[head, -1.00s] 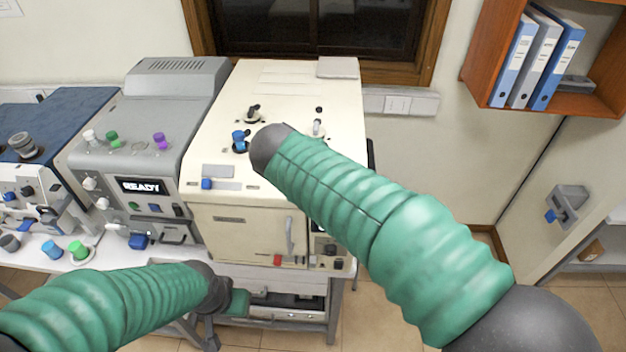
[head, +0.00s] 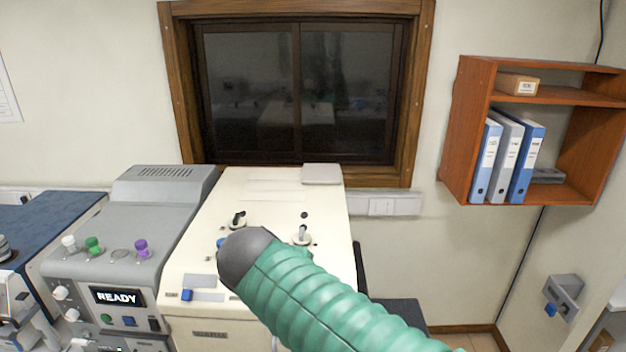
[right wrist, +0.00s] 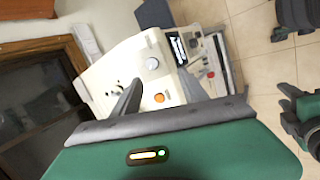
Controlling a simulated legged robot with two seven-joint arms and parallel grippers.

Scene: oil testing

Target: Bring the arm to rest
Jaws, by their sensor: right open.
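My right arm (head: 310,300) comes in from the lower right in the head view, with a green ribbed sleeve and a dark rounded end over the cream machine. Its gripper is hidden there. In the right wrist view one dark finger of the right gripper (right wrist: 127,98) shows in front of the cream machine. The gripper is open, and I see nothing held in it.
The cream machine (head: 210,330) stands beside a grey machine (head: 165,205) reading READY and a blue-topped machine (head: 45,225). Behind are a dark window (head: 300,90) and a wooden shelf (head: 465,130) with binders.

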